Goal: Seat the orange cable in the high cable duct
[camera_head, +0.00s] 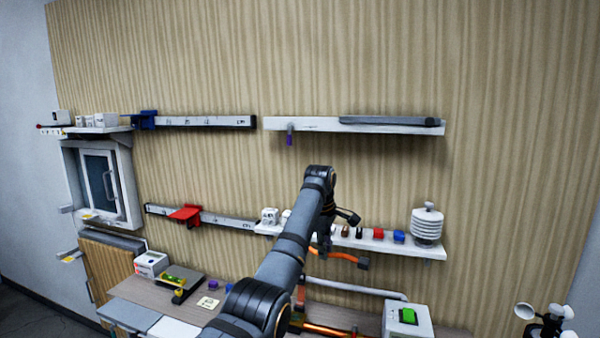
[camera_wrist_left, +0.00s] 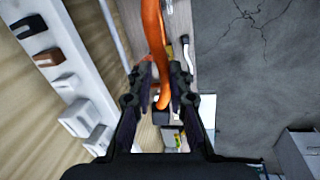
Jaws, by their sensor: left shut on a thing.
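The orange cable (camera_head: 345,256) is held in front of the wall, its black end at the right; other orange lengths show lower, partly behind my arm. In the left wrist view the orange cable (camera_wrist_left: 155,35) runs between the fingers of my left gripper (camera_wrist_left: 160,85), which is shut on it. My right gripper is not in view.
The lower shelf (camera_head: 395,247) carries small coloured blocks and a white ribbed sensor (camera_head: 427,224). Wall rails with a blue slider (camera_head: 145,120) and a red slider (camera_head: 186,214) are at left. A green-button box (camera_head: 407,318) stands on the bench.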

